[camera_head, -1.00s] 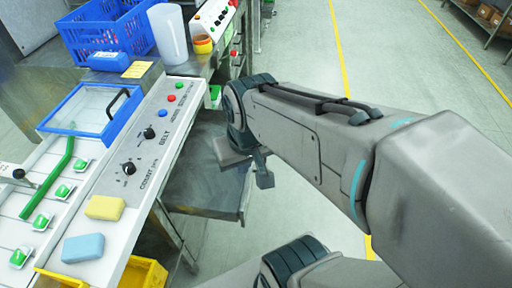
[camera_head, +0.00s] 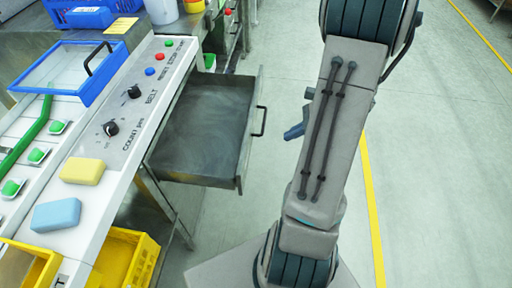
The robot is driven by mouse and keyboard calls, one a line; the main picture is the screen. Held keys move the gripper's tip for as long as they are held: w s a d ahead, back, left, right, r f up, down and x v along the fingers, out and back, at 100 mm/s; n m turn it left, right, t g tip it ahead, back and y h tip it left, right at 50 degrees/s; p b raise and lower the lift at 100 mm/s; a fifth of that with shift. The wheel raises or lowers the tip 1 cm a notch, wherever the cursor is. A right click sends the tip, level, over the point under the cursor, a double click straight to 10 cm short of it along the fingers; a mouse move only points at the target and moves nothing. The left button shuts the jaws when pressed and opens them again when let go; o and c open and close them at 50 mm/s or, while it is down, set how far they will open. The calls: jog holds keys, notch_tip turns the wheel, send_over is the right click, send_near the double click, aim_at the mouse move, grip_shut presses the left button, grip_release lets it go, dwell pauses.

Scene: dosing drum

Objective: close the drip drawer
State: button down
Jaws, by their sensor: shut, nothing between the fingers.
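The drip drawer (camera_head: 203,170) is a grey metal tray pulled out to the right from under the sloped control panel. It stands open and looks empty inside. Its dark bar handle (camera_head: 260,122) is on the right-hand front face. My gripper (camera_head: 294,132) shows only in part, to the right of the handle and apart from it, with my arm covering the rest. The gripper is shut and holds nothing.
The control panel (camera_head: 150,100) with knobs and buttons runs along the left. A blue-framed clear lid (camera_head: 75,72), yellow and blue sponges (camera_head: 82,171) and a yellow crate (camera_head: 125,258) are near it. Floor to the right is clear.

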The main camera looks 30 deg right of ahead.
jog(key=f, duration=0.1)
jog(key=b, duration=0.1)
send_near(248, 150)
jog(key=shift+m, duration=0.4)
jog(key=shift+d+f+x, duration=0.1)
jog(key=shift+d+x, duration=0.05)
jog(key=shift+x, duration=0.95)
jog(key=shift+d+f+x, duration=0.1)
jog(key=shift+x, duration=0.95)
jog(key=shift+d+f+x, duration=0.1)
jog(key=shift+d+x, duration=0.05)
jog(key=shift+x, duration=0.95)
jog(key=shift+w, duration=0.15)
